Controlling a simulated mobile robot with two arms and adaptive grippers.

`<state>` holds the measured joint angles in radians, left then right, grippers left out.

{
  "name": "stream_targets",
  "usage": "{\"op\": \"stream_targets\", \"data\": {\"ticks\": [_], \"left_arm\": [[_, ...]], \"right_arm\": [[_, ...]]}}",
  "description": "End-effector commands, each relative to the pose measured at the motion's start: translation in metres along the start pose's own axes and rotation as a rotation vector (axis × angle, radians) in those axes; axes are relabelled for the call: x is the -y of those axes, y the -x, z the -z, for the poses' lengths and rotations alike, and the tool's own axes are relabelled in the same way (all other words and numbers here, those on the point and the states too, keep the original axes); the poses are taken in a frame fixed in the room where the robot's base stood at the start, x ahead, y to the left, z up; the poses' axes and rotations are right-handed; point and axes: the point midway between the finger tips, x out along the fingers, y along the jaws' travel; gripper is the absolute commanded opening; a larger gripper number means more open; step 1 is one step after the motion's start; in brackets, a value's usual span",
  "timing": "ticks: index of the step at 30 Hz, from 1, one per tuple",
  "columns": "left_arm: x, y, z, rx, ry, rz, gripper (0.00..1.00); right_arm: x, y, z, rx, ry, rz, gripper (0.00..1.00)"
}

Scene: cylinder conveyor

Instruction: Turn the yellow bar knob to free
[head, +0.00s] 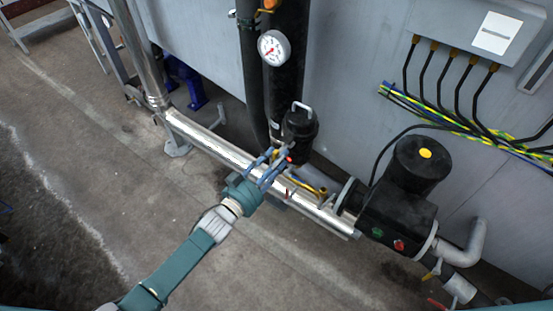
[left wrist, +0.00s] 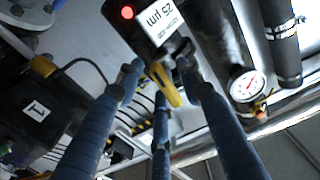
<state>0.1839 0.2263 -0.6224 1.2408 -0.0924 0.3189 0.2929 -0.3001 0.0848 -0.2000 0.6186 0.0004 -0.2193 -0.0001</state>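The yellow bar knob (left wrist: 165,84) sits on a dark box with a lit red lamp and a white label in the left wrist view. The bar shows at a slant between the fingers of my left gripper (left wrist: 160,75). The fingers are spread, with a gap on both sides of the bar, and I see no grip on it. In the head view my left gripper (head: 275,163) reaches over the silver pipe to the box, and its fingers hide most of the knob. My right gripper is not in view.
A silver pipe (head: 215,143) runs under my left gripper. A pressure gauge (head: 273,48) hangs on a dark vertical pipe above. A black motor unit (head: 395,212) stands right, with a yellow pipe part (head: 308,188) nearer. The floor on the left is clear.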

Motion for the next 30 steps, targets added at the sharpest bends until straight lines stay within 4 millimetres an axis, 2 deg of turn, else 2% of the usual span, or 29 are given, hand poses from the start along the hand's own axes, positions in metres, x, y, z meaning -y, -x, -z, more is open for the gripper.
{"op": "stream_targets", "data": {"ticks": [5, 12, 18, 23, 30], "left_arm": [[0.000, 0.027, -0.002, 0.004, 0.000, 0.000, 0.38], [0.000, 0.079, -0.002, 0.005, 0.000, -0.001, 0.38], [0.000, 0.108, -0.002, 0.005, 0.000, 0.000, 0.38], [0.000, 0.117, -0.001, 0.002, 0.001, 0.000, 0.38], [0.000, 0.118, -0.001, 0.002, 0.000, 0.000, 0.38]], "right_arm": [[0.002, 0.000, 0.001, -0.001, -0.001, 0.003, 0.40], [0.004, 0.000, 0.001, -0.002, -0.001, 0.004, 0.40], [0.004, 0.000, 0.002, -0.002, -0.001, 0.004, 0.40], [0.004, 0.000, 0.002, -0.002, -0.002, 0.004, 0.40], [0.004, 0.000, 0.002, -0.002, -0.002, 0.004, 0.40]]}}
